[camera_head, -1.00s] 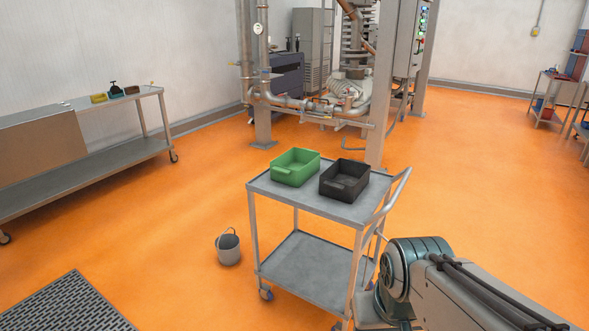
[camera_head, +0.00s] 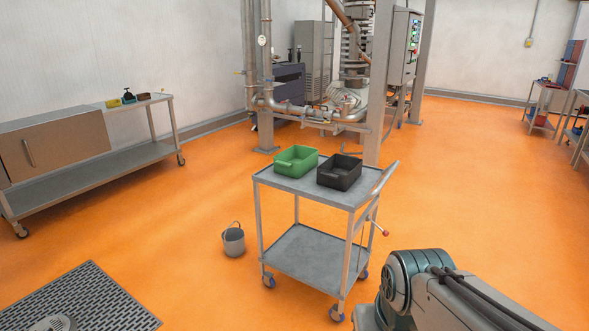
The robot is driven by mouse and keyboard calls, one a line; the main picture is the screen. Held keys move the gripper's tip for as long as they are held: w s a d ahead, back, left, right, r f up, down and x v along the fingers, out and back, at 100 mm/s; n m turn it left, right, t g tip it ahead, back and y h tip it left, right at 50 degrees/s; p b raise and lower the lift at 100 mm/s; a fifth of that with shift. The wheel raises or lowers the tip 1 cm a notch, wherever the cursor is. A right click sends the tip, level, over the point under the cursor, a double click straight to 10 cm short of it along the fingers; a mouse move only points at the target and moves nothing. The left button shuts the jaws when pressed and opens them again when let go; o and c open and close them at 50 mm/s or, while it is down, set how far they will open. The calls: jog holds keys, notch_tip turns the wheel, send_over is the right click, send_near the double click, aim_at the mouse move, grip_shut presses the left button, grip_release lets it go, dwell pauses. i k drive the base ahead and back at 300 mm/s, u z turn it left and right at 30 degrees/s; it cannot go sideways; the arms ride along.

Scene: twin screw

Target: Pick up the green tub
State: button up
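The green tub (camera_head: 296,161) sits on the left part of the top shelf of a grey metal cart (camera_head: 310,188). It is open-topped and upright. A black tub (camera_head: 340,173) stands close to its right on the same shelf. Part of my arm shows at the lower right, apart from the cart. My gripper is out of view, so I cannot see what it holds.
The cart has a push handle (camera_head: 382,178) on its right and wheels below. A grey bucket (camera_head: 233,241) stands on the floor to its left. A floor grate (camera_head: 95,300) lies at lower left. A workbench (camera_head: 105,165) stands along the left wall. Machine pipework (camera_head: 300,110) rises behind the cart. Orange floor is open on the right.

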aim_at(296, 161)
jog(key=u, duration=0.6)
jog(key=i, duration=1.1)
jog(key=u, duration=0.6)
jog(key=i, duration=1.55)
jog(key=z, duration=0.9)
jog(key=i, duration=0.95)
jog(key=z, duration=1.3)
jog(key=i, duration=0.3)
jog(key=z, duration=0.1)
